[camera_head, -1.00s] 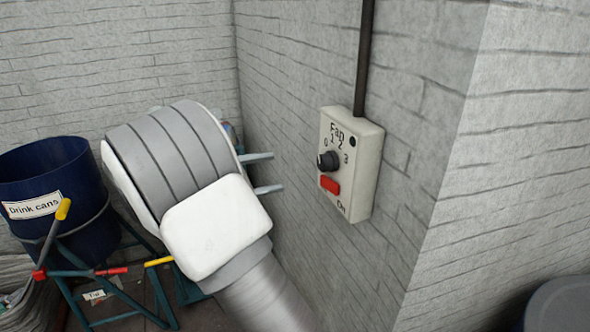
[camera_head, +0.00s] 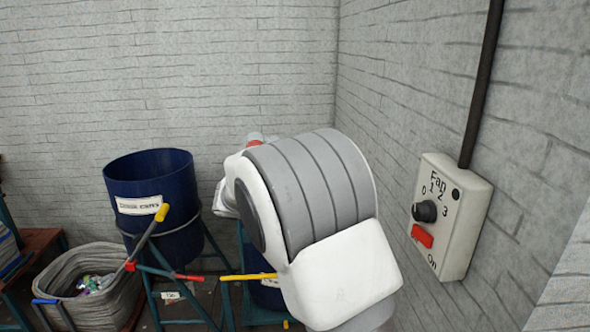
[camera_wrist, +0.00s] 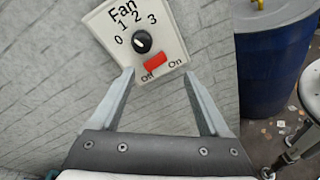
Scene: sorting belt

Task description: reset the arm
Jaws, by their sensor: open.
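My gripper (camera_wrist: 158,78) shows in the wrist view with its two fingers spread apart and nothing between them. Beyond the fingertips is the fan switch box (camera_wrist: 105,27), a pale box with a black dial (camera_wrist: 142,41) and a red switch (camera_wrist: 156,62). I cannot tell how close the fingertips are to it. In the head view my arm (camera_head: 310,190) is bent in the middle of the picture, and its grey and white links hide the fingers. The fan box (camera_head: 462,228) is on the brick wall to the right of the arm.
A dark blue drum labelled for drink cans (camera_head: 180,235) stands on a teal frame left of my arm. A grey sack (camera_head: 105,300) with litter inside is at lower left. A dark pipe (camera_head: 482,85) runs up from the fan box. A blue drum (camera_wrist: 270,75) is at right in the wrist view.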

